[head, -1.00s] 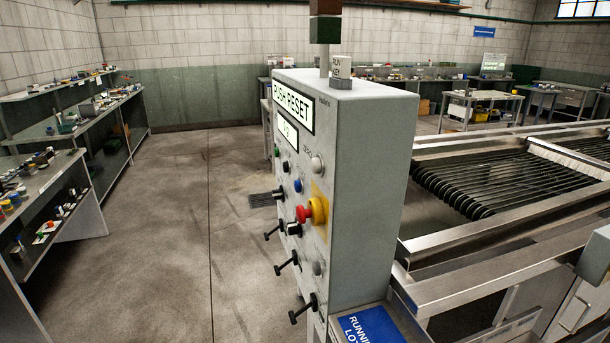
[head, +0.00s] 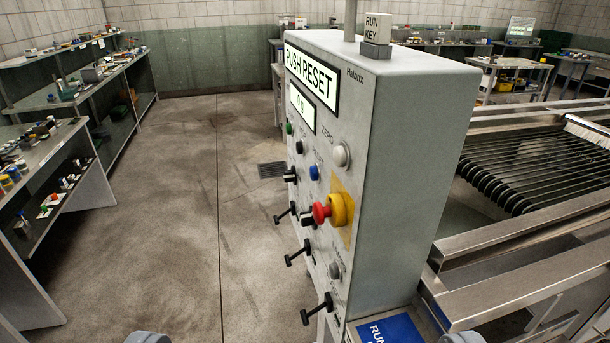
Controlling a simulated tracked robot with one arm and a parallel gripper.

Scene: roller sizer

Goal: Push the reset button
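The grey control box (head: 405,170) stands upright in the middle of the head view, its button face turned to the left. Its upper display reads PUSH RESET (head: 311,79). A blue button (head: 314,172) sits on the face, below a label too slanted to read surely. A white button (head: 341,155) is above right of it. A red mushroom knob (head: 321,212) on a yellow collar is below. Two grey rounded parts, seemingly of my gripper (head: 305,338), peek in at the bottom edge, wide apart. They are well short of the buttons; their tips are hidden.
Black levers (head: 317,308) stick out from the lower face. The metal roller machine (head: 530,165) stands close on the right. Shelves with small items (head: 60,100) line the left. The floor (head: 185,240) between them is clear. A RUN KEY tag (head: 378,27) stands on top.

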